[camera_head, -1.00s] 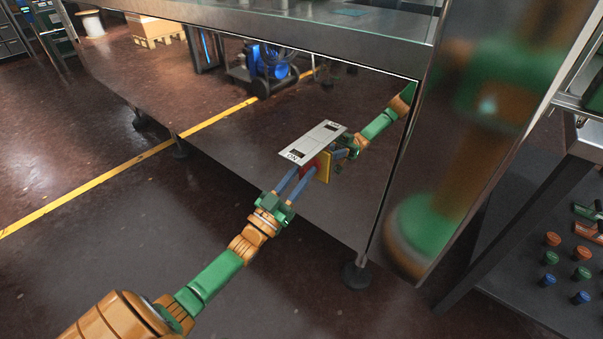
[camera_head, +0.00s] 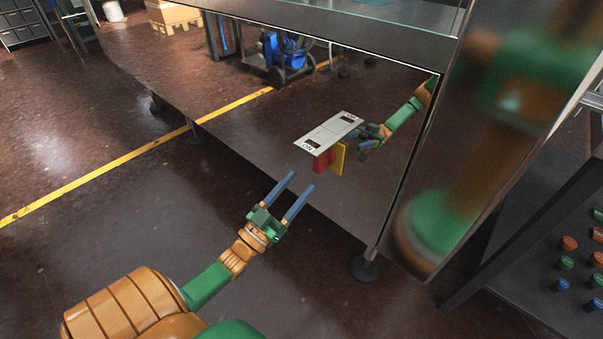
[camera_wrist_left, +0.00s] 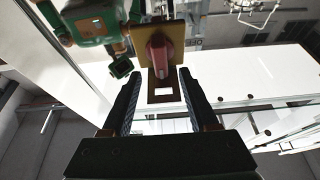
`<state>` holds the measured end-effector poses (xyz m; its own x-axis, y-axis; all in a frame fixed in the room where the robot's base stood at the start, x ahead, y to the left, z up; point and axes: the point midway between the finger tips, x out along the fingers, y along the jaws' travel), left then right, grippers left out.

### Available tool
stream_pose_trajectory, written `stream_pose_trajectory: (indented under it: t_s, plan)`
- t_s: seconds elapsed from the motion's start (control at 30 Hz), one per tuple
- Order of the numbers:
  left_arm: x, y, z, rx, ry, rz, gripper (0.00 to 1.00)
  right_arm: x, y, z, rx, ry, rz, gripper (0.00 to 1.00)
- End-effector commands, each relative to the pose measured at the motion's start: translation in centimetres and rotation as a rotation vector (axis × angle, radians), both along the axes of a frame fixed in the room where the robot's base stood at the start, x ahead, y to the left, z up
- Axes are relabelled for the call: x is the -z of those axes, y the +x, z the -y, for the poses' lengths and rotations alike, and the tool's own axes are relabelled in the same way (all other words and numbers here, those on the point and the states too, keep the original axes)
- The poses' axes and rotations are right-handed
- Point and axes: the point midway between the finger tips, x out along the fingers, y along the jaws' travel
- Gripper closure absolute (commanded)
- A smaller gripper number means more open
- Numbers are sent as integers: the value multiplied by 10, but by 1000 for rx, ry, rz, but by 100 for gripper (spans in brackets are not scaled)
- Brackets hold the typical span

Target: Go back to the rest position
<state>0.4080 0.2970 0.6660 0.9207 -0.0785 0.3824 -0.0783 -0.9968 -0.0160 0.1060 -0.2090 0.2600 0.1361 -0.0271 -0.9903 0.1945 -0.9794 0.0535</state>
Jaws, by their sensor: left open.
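My left gripper (camera_head: 301,181) is open and empty, its two blue-grey fingers pointing at the switch with a gap between. The rotary switch has a red knob (camera_head: 323,161) on a yellow plate (camera_head: 341,158), mounted on the machine's shiny front panel. A pale label plate (camera_head: 328,133) with ON lettering sits just above the knob. In the left wrist view, the red knob (camera_wrist_left: 161,56) shows ahead, between and beyond the open fingers (camera_wrist_left: 160,88). My right gripper is not directly in view.
The reflective machine panel (camera_head: 240,135) mirrors my arm and the floor. Its metal foot (camera_head: 365,266) stands right of my arm. A dark rack (camera_head: 530,268) with several coloured knobs is at the right. Floor (camera_head: 110,225) left of my arm is clear.

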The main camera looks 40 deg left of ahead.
Motion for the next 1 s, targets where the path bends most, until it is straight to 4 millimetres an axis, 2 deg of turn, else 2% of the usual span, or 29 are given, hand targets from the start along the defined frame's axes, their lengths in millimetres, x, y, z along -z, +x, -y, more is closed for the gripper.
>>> stream_pose_trajectory:
  t_s: [0.23,0.3,0.37,0.47,0.5,0.57,0.6,0.7,0.83,1.0]
  plan:
    - [0,0,0,-1,0,-1,40,0,0,-1,0,2,0,100]
    - [12,1,0,-10,0,-39,40,0,0,-1,1,2,0,100]
    - [41,2,-1,-35,4,-138,40,0,0,-1,1,2,0,100]
    - [131,-10,3,-88,20,-436,40,0,0,-1,1,2,0,100]
    - [173,-24,8,-103,31,-579,40,0,0,-1,1,2,0,100]
    - [229,-51,17,-115,55,-781,40,0,0,-1,1,2,0,100]
    - [261,-72,23,-116,71,-906,40,0,0,-1,1,2,0,100]
    - [322,-127,41,-103,115,-1174,40,0,0,-1,1,2,0,100]
    - [371,-199,62,-64,175,-1457,40,0,0,-1,1,2,0,100]
    - [404,-291,87,11,262,-1774,40,0,0,-1,1,2,0,100]
